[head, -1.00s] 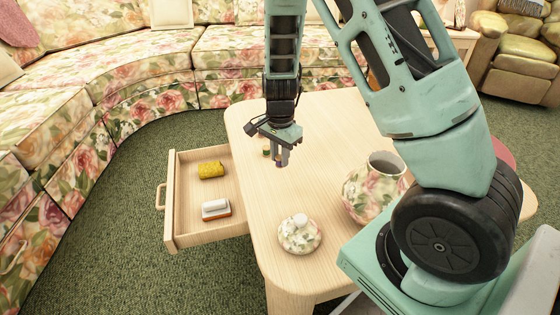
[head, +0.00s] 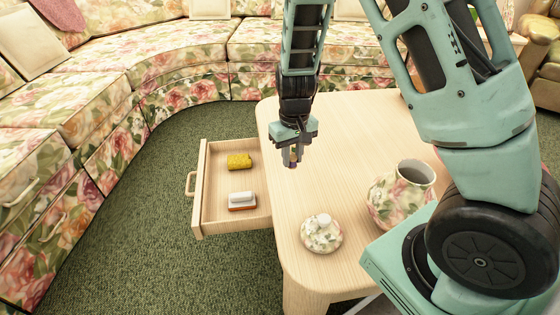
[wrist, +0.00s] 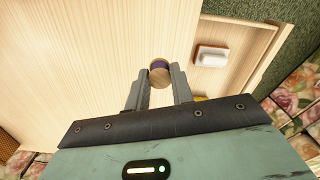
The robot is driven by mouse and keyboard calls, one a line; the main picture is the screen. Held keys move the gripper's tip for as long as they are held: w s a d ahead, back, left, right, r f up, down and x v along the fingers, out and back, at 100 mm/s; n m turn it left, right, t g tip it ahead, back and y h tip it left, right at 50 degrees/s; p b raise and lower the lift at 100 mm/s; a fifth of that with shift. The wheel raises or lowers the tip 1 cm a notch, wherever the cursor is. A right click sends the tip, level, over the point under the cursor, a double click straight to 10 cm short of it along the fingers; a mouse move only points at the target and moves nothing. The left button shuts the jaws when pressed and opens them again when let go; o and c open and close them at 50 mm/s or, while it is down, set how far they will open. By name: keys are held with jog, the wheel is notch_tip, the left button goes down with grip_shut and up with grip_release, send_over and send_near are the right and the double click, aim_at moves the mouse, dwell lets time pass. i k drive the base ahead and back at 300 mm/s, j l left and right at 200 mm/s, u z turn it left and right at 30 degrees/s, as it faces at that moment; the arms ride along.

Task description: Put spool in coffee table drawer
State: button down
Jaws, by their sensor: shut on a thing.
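My gripper (head: 293,155) is shut on a small spool (wrist: 159,76), whose round wooden end and purple thread show between the fingertips in the wrist view. In the head view the spool is small and mostly hidden by the fingers. The gripper hangs over the left part of the pale wooden coffee table (head: 335,130), just right of the drawer. The coffee table drawer (head: 215,195) is pulled out on the table's left side. A yellow sponge-like block (head: 239,161) and a white and orange block (head: 241,201) lie in it, with bare floor around them.
A floral vase (head: 396,197) and a round floral lidded piece (head: 321,235) stand on the table, right of and nearer than the drawer. A curved floral sofa (head: 170,70) runs behind and left. Green carpet (head: 150,240) lies clear left of the drawer.

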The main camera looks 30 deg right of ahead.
aim_at(236, 184)
jog(key=k+j+z, duration=0.1)
jog(key=j, duration=0.3)
jog(key=k+j+z, duration=0.1)
jog(key=j, duration=0.3)
jog(key=k+j+z, duration=0.15)
jog(key=j, duration=0.25)
jog(key=i+j+z, duration=0.15)
jog(key=j, duration=0.2)
jog(key=i+j+z, duration=0.15)
jog(key=j, duration=0.2)
jog(key=i+j+z, duration=0.15)
jog(key=j, duration=0.25)
jog(key=i+j+z, duration=0.15)
jog(key=j, duration=0.25)
jog(key=i+j+z, duration=0.1)
jog(key=i+j, duration=0.15)
jog(key=i+j+z, duration=0.15)
jog(key=j, duration=0.3)
jog(key=i, duration=0.1)
